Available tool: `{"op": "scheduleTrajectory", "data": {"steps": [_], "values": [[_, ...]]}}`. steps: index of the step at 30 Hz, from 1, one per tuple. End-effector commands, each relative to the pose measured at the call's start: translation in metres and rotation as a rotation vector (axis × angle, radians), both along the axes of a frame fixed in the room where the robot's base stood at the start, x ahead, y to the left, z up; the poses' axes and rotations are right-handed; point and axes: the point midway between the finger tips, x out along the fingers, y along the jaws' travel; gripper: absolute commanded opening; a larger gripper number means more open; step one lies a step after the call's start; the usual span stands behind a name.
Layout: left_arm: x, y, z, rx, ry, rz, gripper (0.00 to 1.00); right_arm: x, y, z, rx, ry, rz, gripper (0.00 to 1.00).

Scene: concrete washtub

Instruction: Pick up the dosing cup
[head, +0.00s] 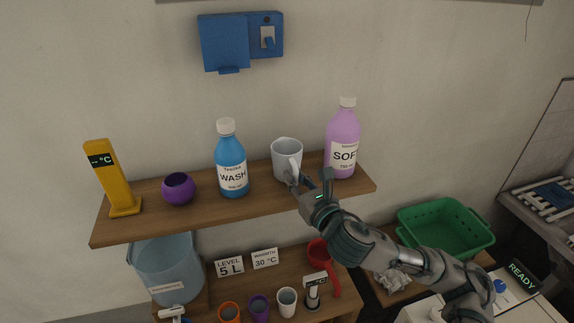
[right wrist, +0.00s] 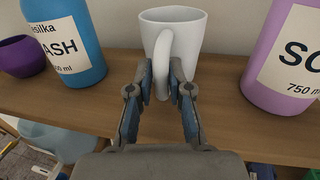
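A white cup with a handle (head: 286,158), likely the dosing cup, stands upright on the wooden shelf between the blue WASH bottle and the pink SOFT bottle. It is also in the right wrist view (right wrist: 186,30), its handle facing me. My right gripper (head: 308,183) is in front of the cup. In the right wrist view, its two fingers (right wrist: 162,80) are apart, one on each side of the handle. I cannot tell whether either finger touches it. My left gripper is not in view.
The blue bottle (head: 231,165) and pink bottle (head: 343,135) flank the cup closely. A purple round pot (head: 178,189) and yellow thermometer stand (head: 112,180) are farther left. Below are a bucket (head: 165,270), small cups, a red scoop (head: 325,265) and a green basket (head: 445,228).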

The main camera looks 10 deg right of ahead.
Motion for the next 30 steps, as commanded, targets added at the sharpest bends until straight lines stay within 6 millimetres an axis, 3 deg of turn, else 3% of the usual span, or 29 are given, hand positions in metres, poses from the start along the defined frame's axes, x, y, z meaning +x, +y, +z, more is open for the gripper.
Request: {"op": "scheduleTrajectory", "data": {"steps": [14, 24, 30], "values": [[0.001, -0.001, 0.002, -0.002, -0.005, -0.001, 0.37, 0.0, 0.001, 0.006, 0.0, 0.0, 0.0, 0.0], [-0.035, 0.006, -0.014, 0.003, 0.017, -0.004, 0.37, -0.001, 0.001, 0.075, 0.001, -0.004, 0.001, 0.0], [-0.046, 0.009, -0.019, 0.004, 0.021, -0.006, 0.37, 0.0, 0.001, 0.098, 0.0, -0.002, 0.001, 0.0]]}}
